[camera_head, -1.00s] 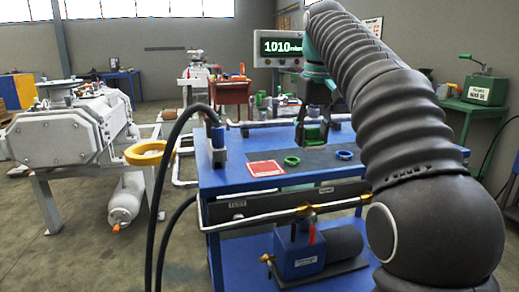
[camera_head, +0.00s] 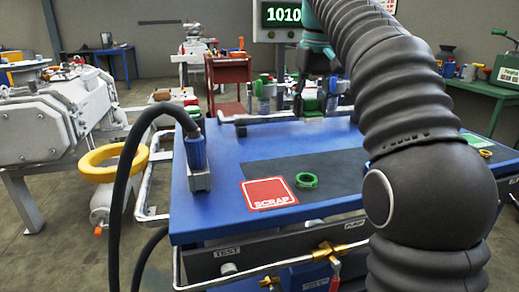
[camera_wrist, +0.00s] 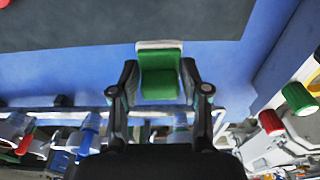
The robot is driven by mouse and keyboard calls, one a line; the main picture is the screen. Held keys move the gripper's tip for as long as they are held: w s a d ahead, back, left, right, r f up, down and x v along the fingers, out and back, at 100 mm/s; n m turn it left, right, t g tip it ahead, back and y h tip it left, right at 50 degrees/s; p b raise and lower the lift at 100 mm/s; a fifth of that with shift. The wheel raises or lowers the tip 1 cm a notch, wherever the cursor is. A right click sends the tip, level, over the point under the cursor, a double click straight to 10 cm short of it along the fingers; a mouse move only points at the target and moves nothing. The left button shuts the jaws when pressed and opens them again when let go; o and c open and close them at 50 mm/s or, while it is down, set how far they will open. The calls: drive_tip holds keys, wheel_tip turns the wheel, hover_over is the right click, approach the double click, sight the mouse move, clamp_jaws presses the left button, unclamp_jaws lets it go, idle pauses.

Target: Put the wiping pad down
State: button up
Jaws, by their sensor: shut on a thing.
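The wiping pad (camera_wrist: 160,84), a green block with a white edge, sits between the two fingers of my gripper (camera_wrist: 159,72) in the wrist view. My gripper is shut on it and holds it over the blue bench, near its far edge. In the head view my gripper (camera_head: 320,88) is a dark shape beyond the bench's dark mat. Whether the pad touches the bench cannot be told.
A hose connector (camera_head: 197,160) stands at the left. My arm hides the bench's right part.

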drive_tip(key=b, duration=0.2)
hover_over(259, 160)
drive_tip(key=f, duration=0.6)
drive_tip(key=shift+s+d+f, duration=0.1)
drive_tip(key=shift+s+f, duration=0.1)
drive_tip(key=shift+f, duration=0.1)
drive_tip(key=shift+f+b, duration=0.95)
drive_tip(key=shift+f, duration=1.1)
drive_tip(key=shift+f, duration=0.1)
drive_tip(key=o, duration=1)
drive_tip(key=r+p, duration=0.1)
drive_tip(key=r, duration=0.3)
drive_tip(key=s+r+p, duration=0.1)
drive_tip(key=r+p, duration=0.1)
drive_tip(key=r, duration=0.2)
drive_tip(key=r+p, duration=0.2)
drive_tip(key=r, duration=0.2)
drive_tip(key=shift+s+d+r, duration=0.1)
drive_tip(key=shift+s+d, duration=0.05)
drive_tip(key=shift+s, duration=0.05)
